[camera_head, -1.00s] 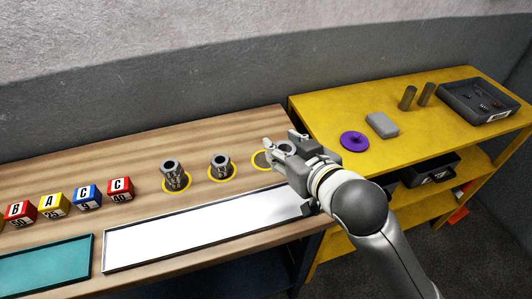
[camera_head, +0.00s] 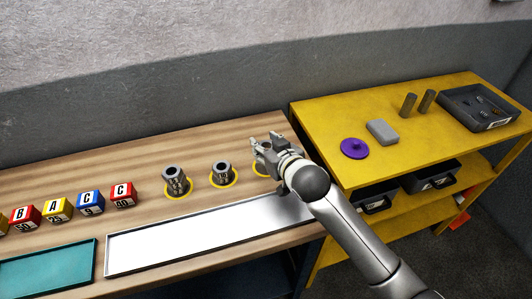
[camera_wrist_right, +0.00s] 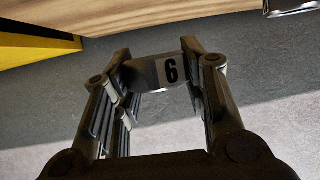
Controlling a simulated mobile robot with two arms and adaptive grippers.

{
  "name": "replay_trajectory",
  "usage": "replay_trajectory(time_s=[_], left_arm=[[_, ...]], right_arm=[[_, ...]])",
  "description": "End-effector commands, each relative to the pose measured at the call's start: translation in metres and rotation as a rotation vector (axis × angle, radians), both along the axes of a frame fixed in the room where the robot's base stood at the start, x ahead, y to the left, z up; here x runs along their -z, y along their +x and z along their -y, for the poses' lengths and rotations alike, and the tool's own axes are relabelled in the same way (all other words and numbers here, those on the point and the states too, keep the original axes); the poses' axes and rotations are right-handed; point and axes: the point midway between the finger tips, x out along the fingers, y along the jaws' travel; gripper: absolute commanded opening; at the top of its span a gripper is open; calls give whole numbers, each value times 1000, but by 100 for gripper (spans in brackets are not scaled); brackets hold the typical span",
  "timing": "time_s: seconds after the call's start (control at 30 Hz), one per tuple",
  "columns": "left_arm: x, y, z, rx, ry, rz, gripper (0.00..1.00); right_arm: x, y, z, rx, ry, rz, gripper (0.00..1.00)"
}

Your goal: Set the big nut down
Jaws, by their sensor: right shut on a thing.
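My right gripper (camera_head: 266,143) is over the right end of the wooden bench, at the rightmost yellow ring (camera_head: 258,170), and covers most of that ring. In the right wrist view the gripper (camera_wrist_right: 160,66) is shut on a grey metal piece, the big nut (camera_wrist_right: 150,75), with a black 6 on its pale face. In the head view the nut is hard to tell apart from the fingers. I cannot tell whether it touches the bench. My left gripper is not in view.
Two grey threaded pieces (camera_head: 176,181) (camera_head: 222,171) stand on yellow rings to the left. A white tray (camera_head: 200,238) lies in front, with lettered cubes (camera_head: 90,202) at left. A yellow shelf (camera_head: 330,120) with a purple disc (camera_head: 354,148) stands right.

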Motion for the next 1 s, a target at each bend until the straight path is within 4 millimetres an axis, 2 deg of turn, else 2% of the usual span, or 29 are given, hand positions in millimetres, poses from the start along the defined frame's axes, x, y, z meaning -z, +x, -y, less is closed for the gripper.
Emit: replay_trajectory(time_s=[0.3, 0.57, 1.0], left_arm=[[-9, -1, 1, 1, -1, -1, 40], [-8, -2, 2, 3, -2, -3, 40], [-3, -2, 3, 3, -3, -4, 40]], right_arm=[[33, 3, -2, -1, 0, 0, 1], [35, 4, -1, -1, 0, 2, 1], [51, 3, -1, 1, -2, -4, 1]])
